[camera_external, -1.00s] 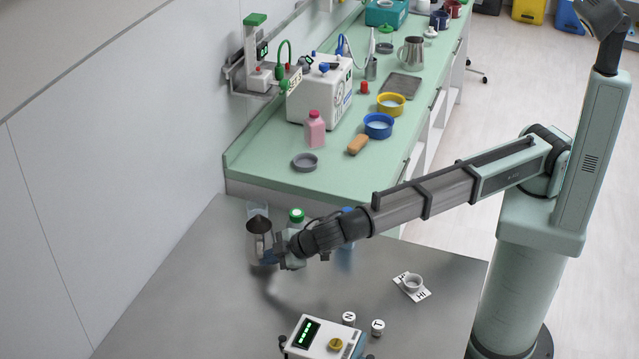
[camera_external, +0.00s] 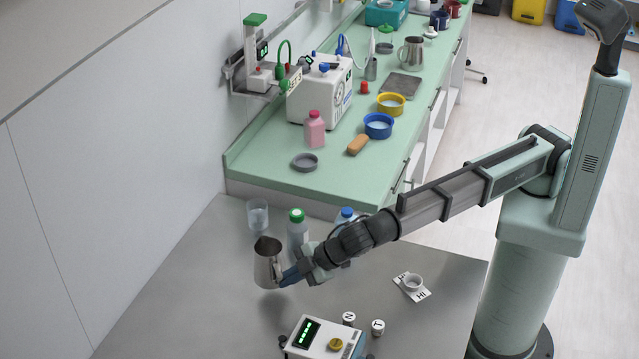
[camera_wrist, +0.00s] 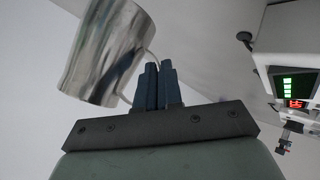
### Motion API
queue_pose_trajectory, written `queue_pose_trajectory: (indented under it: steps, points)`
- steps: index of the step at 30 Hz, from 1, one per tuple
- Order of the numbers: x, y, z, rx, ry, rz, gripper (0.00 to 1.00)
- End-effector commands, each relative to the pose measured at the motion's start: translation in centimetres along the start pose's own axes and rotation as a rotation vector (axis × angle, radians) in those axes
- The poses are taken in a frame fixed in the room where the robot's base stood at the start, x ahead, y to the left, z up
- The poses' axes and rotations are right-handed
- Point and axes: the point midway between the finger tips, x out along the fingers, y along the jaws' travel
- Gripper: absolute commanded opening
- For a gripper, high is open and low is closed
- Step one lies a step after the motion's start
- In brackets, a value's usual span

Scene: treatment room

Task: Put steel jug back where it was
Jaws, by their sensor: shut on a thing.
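A steel jug (camera_external: 266,266) is upright, or nearly so, over the grey table (camera_external: 190,310) at the left in the external view. My gripper (camera_external: 288,276) is at its right side, its blue fingers shut on the handle. I cannot tell whether the jug's base touches the table. In the wrist view the jug (camera_wrist: 105,52) appears tilted at upper left, with its handle running between the closed fingers (camera_wrist: 158,82).
A clear beaker (camera_external: 257,214), a green-capped bottle (camera_external: 297,232) and a blue-capped bottle (camera_external: 346,214) stand behind the jug. A white device (camera_external: 318,338) with a green display is in front. Another steel jug (camera_external: 411,54) stands on the green counter (camera_external: 270,160).

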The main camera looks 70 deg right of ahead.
Motion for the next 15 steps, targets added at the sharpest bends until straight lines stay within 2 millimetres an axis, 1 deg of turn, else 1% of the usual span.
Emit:
queue_pose_trajectory:
  steps: [1, 8, 15]
  points:
    - [0.4, -0.3, 0.4, -0.001, 0.000, 0.001, 0.00]
    - [1.3, -1.0, 1.2, -0.001, 0.000, 0.001, 0.00]
    - [3.0, -2.4, 2.8, -0.001, 0.000, 0.001, 0.00]
